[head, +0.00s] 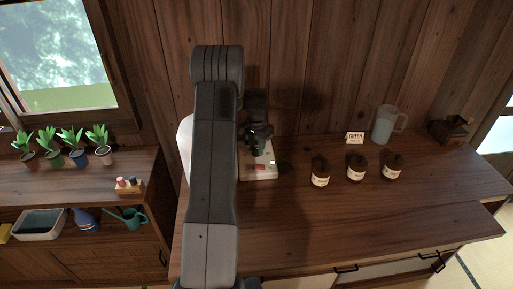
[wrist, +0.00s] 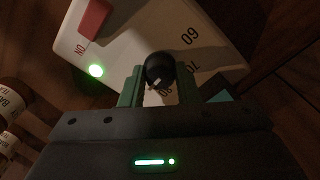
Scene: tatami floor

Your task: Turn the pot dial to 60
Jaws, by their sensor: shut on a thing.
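The pot dial is a black round knob (wrist: 158,68) on a white base panel (wrist: 130,38), seen in the wrist view. My gripper (wrist: 159,88) is shut on the knob, one greenish finger on each side. A small white mark shows on the knob's lower edge. A red switch marked ON and a lit green light are to the left. In the head view the base (head: 262,172) shows below my gripper (head: 256,150); my arm hides most of the white pot (head: 184,145).
Left, a shelf holds several potted plants (head: 76,149) and a watering can (head: 132,217). The counter front is clear.

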